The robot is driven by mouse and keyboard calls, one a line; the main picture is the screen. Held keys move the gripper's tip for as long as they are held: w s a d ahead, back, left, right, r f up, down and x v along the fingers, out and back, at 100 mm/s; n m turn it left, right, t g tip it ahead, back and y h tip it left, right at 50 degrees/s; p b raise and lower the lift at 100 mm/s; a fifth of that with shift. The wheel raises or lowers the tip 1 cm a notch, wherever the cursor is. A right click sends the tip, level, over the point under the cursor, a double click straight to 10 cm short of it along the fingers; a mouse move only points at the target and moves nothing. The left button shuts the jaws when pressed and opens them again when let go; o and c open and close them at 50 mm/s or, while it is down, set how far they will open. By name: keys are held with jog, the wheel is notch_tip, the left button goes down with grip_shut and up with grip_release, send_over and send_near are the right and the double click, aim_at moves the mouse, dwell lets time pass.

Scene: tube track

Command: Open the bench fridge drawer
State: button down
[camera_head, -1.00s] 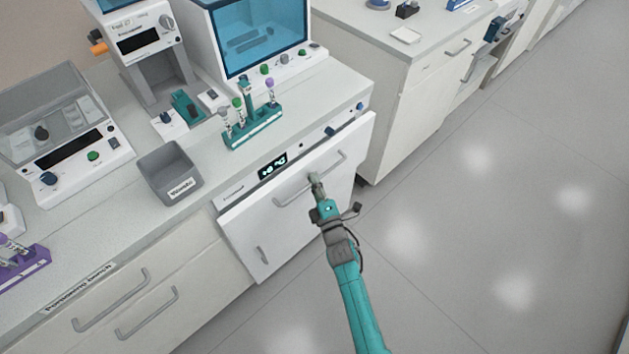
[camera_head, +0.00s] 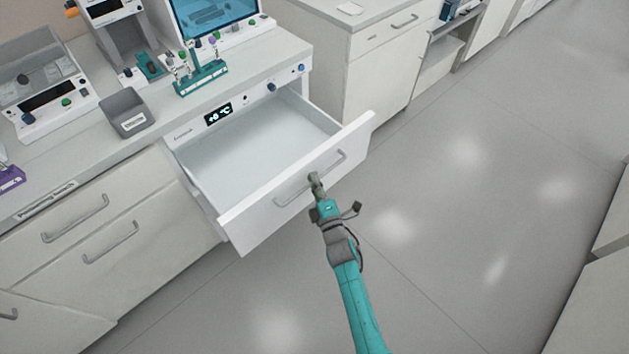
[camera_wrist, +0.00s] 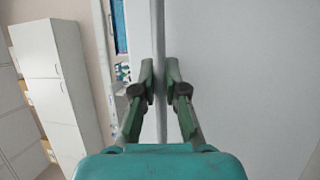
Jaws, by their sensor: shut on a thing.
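The white fridge drawer (camera_head: 250,143) under the bench stands pulled well out, and its pale inside shows with nothing seen lying in it. Its front panel (camera_head: 262,212) carries a grey bar handle (camera_head: 333,163). My gripper (camera_head: 315,180) is shut on the handle near its middle. In the wrist view my gripper (camera_wrist: 160,85) has its two green-and-dark fingers closed on either side of the bar (camera_wrist: 160,35), with the white drawer front (camera_wrist: 235,60) to the right. The fingertips partly hide the handle.
A small lit display (camera_head: 218,114) sits above the drawer. On the bench stand a teal tube rack (camera_head: 202,80) and a grey waste bin (camera_head: 128,113). Another cabinet (camera_head: 375,70) stands beyond the drawer. The floor (camera_head: 460,220) to the right is clear.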

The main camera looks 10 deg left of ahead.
jog(key=shift+s+d, duration=0.25)
jog(key=c, duration=1.2)
grip_release()
jog(key=v, duration=1.2)
jog(key=shift+f, duration=0.15)
